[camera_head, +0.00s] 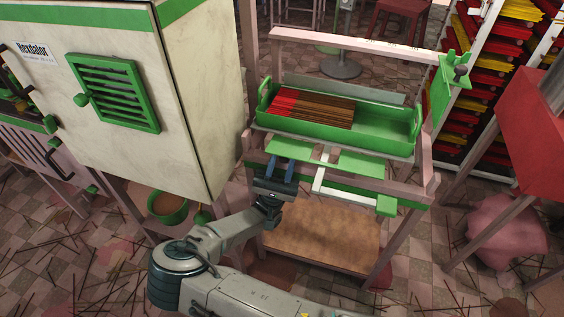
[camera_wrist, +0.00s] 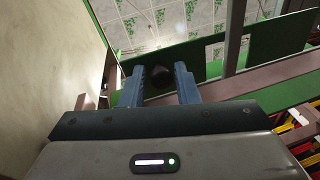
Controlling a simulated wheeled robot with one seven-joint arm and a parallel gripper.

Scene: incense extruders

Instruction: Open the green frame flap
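A green flat panel (camera_head: 290,148), which looks like the frame flap, sits at the front left of the wooden frame below the tray. My gripper (camera_head: 281,161) is just in front of and below this panel, with its blue fingers pointing up towards it. In the wrist view, my gripper (camera_wrist: 160,78) has its fingers apart. A dark round knob (camera_wrist: 161,77) shows between the fingertips, against a green panel (camera_wrist: 128,80). I cannot tell whether the fingers touch it. A second green panel (camera_head: 362,164) lies to the right on the frame.
A green tray (camera_head: 385,128) with incense sticks (camera_head: 312,106) rests on the frame. A pale cabinet (camera_head: 200,90) with a green louvred vent (camera_head: 115,92) stands close on the left. A red-topped stand (camera_head: 535,120) and a rack of coloured bundles (camera_head: 490,75) are on the right.

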